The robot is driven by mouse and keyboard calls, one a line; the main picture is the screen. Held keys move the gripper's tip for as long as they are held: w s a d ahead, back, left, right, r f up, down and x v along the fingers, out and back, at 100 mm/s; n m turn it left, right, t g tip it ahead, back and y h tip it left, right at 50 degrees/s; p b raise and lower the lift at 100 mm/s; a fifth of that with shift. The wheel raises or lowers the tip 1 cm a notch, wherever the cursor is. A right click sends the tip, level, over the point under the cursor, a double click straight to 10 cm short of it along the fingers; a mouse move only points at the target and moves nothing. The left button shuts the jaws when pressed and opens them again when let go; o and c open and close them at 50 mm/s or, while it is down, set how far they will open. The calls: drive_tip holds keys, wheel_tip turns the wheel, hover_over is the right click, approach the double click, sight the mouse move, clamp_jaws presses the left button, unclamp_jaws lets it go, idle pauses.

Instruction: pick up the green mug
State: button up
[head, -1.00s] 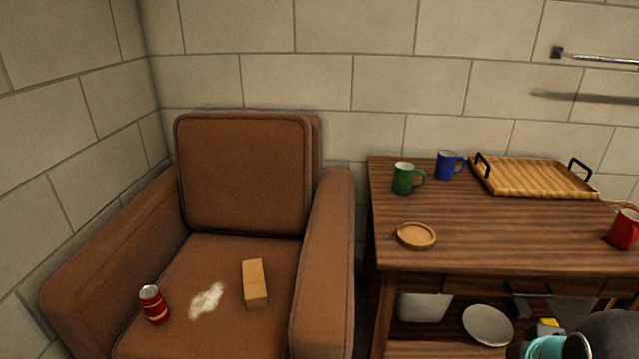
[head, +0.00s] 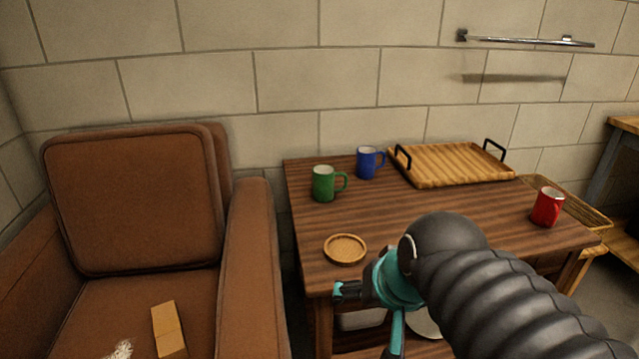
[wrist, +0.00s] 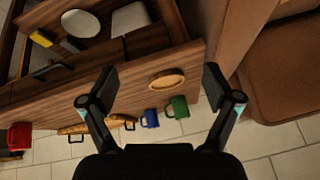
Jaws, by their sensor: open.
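The green mug (head: 324,184) stands upright on the wooden table (head: 470,214), near its back left corner, with its handle to the right. In the wrist view the green mug (wrist: 178,107) appears upside down, between the open fingers and right of the blue mug. My gripper (head: 345,291) is at the table's front edge, in front of the round wooden coaster and well short of the mug. In the wrist view my gripper (wrist: 160,78) has its two fingers spread with nothing between them. My arm covers part of the table's front in the head view.
A blue mug (head: 368,163) stands close behind and right of the green one. A wooden tray (head: 455,165) with black handles lies at the back. A round coaster (head: 345,249) lies in front. A red mug (head: 547,207) stands at right. A brown armchair (head: 130,200) is left of the table.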

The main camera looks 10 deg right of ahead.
drive_tip(key=w+a+r+m+t+y+b, duration=0.1)
drive_tip(key=w+a+m+y+b, duration=0.15)
drive_tip(key=w+m, duration=0.6)
drive_tip(key=m+t+b, duration=0.6)
drive_tip(key=m+b, duration=0.2)
drive_tip(key=m, duration=1.3)
approach(319, 170)
drive_tip(key=shift+y, duration=0.35)
drive_tip(key=shift+d+b+x, duration=0.1)
drive_tip(key=shift+b+x, duration=0.3)
drive_tip(key=shift+x, duration=1.4)
drive_tip(key=shift+d+b+x, duration=0.15)
drive_tip(key=shift+b+x, duration=0.25)
drive_tip(key=shift+x, duration=1.4)
drive_tip(key=shift+f, duration=0.1)
drive_tip(key=c, duration=1.4)
drive_tip(key=shift+c, duration=0.2)
